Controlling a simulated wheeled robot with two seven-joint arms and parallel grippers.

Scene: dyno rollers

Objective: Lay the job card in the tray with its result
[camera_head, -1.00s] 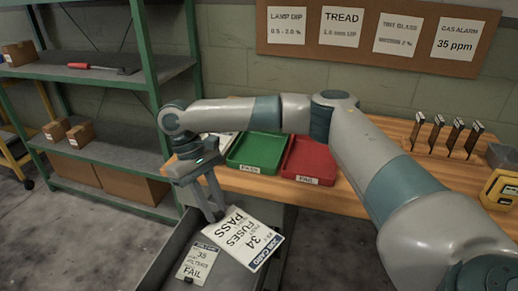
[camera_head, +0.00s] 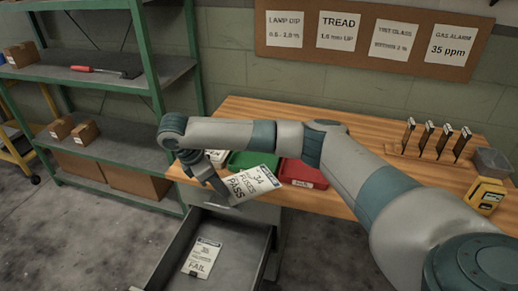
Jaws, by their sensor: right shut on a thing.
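My right gripper (camera_head: 222,191) is shut on a white job card (camera_head: 250,184) that reads "34", "FUSES" and "PASS". The card is held tilted in front of the trays, above the bench's front edge. The green tray (camera_head: 240,160) is behind it, its front and label hidden by the card. The red tray (camera_head: 300,171), labelled FAIL, is to its right and partly hidden by the card and my arm. Another job card (camera_head: 202,257), reading FAIL, lies in the open drawer (camera_head: 238,250) below. My left gripper is not in view.
White papers (camera_head: 216,156) lie left of the green tray. A wooden rack (camera_head: 430,160) with several dark upright pieces, a yellow device (camera_head: 486,194) and a grey bin (camera_head: 492,162) stand at the bench's right. A green shelf unit (camera_head: 150,100) stands at the left.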

